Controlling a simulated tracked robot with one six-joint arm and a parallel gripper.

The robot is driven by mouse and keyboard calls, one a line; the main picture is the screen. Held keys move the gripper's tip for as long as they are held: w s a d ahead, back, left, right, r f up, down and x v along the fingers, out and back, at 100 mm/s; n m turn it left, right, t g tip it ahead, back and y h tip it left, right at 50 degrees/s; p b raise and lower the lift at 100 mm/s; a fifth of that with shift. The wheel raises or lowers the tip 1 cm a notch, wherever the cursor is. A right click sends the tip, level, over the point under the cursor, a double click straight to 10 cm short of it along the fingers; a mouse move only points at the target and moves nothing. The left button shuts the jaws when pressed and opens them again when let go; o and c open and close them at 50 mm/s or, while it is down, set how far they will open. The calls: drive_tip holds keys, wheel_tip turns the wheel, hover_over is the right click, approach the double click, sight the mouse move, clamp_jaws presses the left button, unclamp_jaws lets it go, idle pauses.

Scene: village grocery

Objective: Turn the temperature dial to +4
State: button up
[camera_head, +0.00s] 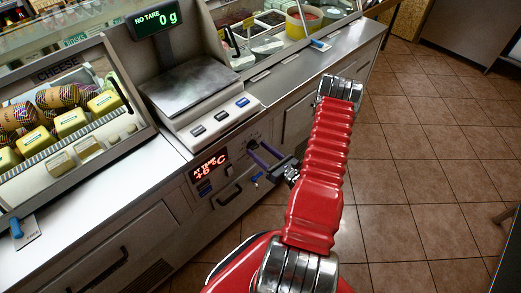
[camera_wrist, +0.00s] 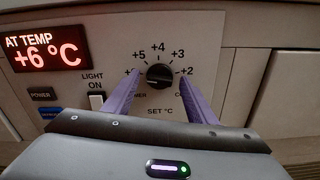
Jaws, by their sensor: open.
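The temperature dial (camera_wrist: 159,75) is a round black knob on the pale front panel, in the middle of the wrist view. Labels +5, +4, +3 and +2 run around its top from left to right; another label at the far left is partly hidden by a finger. I cannot clearly tell where its pointer aims. The red display (camera_wrist: 44,54) reads "AT TEMP +6 °C". My gripper (camera_wrist: 159,83) is open, with one purple finger on each side of the dial and gaps between. In the head view my gripper (camera_head: 264,154) is at the counter front, right of the display (camera_head: 210,169).
A light switch (camera_wrist: 97,101) and a power button (camera_wrist: 41,96) sit left of the dial. Above the panel, a scale (camera_head: 195,95) reading 0 g stands on the counter beside a cheese case (camera_head: 62,127). The tiled floor (camera_head: 430,180) to the right is clear.

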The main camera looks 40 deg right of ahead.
drive_tip(key=shift+w, duration=0.25)
drive_tip(key=shift+c, duration=0.6)
drive_tip(key=c, duration=0.9)
drive_tip(key=shift+d, duration=0.25)
drive_tip(key=shift+c, duration=0.2)
drive_tip(key=shift+a, duration=0.1)
